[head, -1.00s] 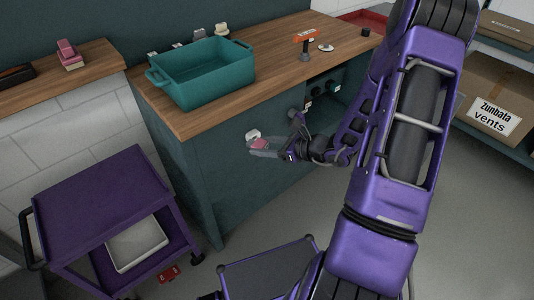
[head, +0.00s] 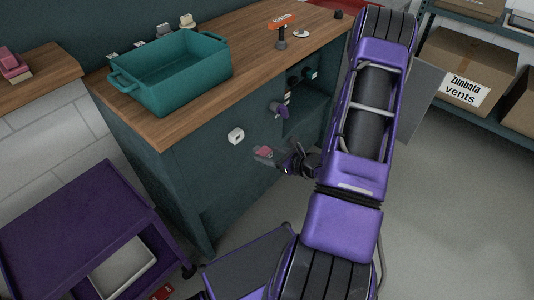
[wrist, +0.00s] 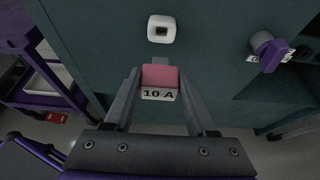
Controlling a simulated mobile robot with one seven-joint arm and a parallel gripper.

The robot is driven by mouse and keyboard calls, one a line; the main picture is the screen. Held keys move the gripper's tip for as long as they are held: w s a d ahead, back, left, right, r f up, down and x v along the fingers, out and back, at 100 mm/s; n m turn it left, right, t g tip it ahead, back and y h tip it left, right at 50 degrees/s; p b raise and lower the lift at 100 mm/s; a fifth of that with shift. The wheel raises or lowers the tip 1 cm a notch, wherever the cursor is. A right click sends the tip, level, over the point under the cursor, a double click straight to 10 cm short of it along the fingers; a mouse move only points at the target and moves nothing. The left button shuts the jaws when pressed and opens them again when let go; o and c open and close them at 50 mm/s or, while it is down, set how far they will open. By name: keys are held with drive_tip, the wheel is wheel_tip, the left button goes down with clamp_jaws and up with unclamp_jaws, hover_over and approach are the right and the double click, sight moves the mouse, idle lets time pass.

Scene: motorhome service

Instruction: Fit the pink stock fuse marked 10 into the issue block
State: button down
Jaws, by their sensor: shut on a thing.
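The pink fuse (wrist: 159,77) has a white label reading 10 A. My gripper (wrist: 158,88) is shut on it, one finger on each side, in the wrist view. In the head view my gripper (head: 273,155) holds the pink fuse (head: 264,152) in front of the green cabinet face. A white block with a dark square opening (wrist: 161,29) is on the cabinet front, just beyond the fuse and apart from it; I cannot tell if it is the issue block. This white block also shows in the head view (head: 236,135), up and left of my gripper.
A purple knob (wrist: 272,51) juts from the cabinet right of the white block. A teal bin (head: 170,72) stands on the wooden worktop (head: 245,75). A purple cart (head: 80,230) stands at lower left. A shelf with cartons (head: 462,80) is at right.

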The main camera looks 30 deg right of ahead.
drive_tip(key=shift+w+a, duration=0.35)
drive_tip(key=shift+w, duration=0.6)
drive_tip(key=shift+w+a, duration=0.3)
drive_tip(key=shift+w, duration=0.6)
drive_tip(key=shift+w+a, duration=0.35)
drive_tip(key=shift+w, duration=0.6)
drive_tip(key=shift+w+a, duration=0.15)
drive_tip(key=shift+w, duration=0.2)
drive_tip(key=shift+w+a, duration=0.25)
drive_tip(key=shift+w, duration=0.35)
drive_tip(key=shift+w+a, duration=0.2)
drive_tip(key=shift+w, duration=0.4)
drive_tip(key=shift+c, duration=0.7)
unclamp_jaws()
drive_tip(key=p+v, duration=0.1)
drive_tip(key=v, duration=1.6)
drive_tip(key=shift+p, duration=0.4)
